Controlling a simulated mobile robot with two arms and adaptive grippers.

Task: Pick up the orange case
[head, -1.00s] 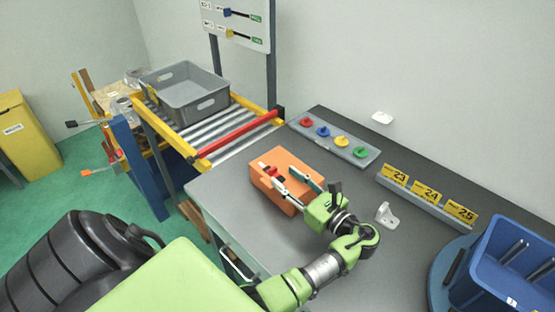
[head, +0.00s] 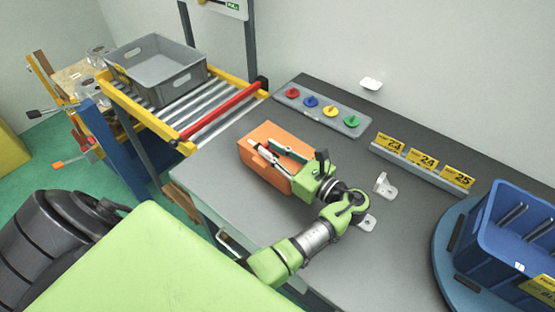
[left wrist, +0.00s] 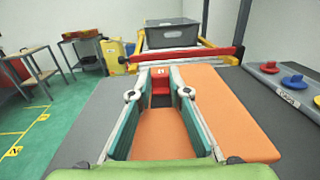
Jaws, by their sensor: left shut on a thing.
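The orange case (head: 262,170) rests on the grey table near its left edge. It fills the lower middle of the left wrist view (left wrist: 232,112). My left gripper (head: 266,147) reaches over the case from the right, its two long fingers lying along the top. In the left wrist view a small red part (left wrist: 160,87) of the case sits between the fingertips, and the gripper is shut on it. The fingers hide part of the case top. No gap shows under the case. My right gripper is not in view.
A board with coloured knobs (head: 318,110) lies behind the case. Yellow number signs (head: 423,160) and a white bracket (head: 384,185) are to its right. A blue bin (head: 500,235) stands far right. A roller conveyor with a grey crate (head: 165,75) is beyond the left edge.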

